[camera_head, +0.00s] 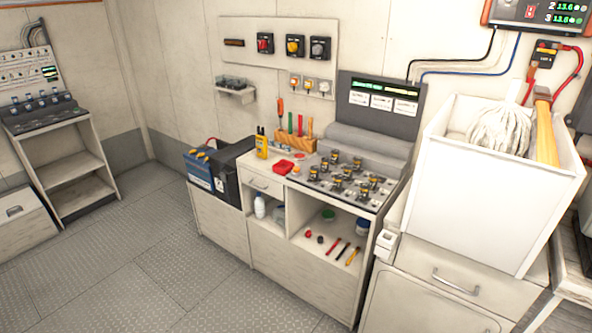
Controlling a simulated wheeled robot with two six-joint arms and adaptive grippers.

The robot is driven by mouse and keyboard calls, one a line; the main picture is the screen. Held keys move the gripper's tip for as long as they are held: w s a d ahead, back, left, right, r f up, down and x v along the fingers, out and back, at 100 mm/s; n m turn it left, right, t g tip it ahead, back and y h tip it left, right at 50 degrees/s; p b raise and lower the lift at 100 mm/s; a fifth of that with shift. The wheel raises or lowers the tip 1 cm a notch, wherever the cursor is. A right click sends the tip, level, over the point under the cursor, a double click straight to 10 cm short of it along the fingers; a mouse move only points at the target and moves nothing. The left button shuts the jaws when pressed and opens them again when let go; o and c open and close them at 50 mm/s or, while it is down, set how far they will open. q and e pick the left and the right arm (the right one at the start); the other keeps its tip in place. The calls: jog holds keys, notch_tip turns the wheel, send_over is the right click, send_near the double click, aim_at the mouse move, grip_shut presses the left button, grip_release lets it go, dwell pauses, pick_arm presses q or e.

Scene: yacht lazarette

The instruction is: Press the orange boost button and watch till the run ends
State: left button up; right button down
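No orange button marked as boost can be made out. A wall unit (540,13) at the top right has an orange edge and green readouts showing 13.6 on rows 2 and 3; its top is cut off by the picture edge. A wall panel (333,32) carries a red switch (265,43), a yellow-orange one (295,46) and a dark one (320,47). A dark panel (382,104) behind the bench has a lit green display strip and white labels, too small to read. Neither gripper is in view.
A bench (270,185) holds rows of dark cylinders with yellow bands (350,180), a battery (205,168) and a yellow meter (262,143). A white bin (482,215) with a mop head stands at the right. A console (40,118) stands at the left. The floor (150,260) is clear.

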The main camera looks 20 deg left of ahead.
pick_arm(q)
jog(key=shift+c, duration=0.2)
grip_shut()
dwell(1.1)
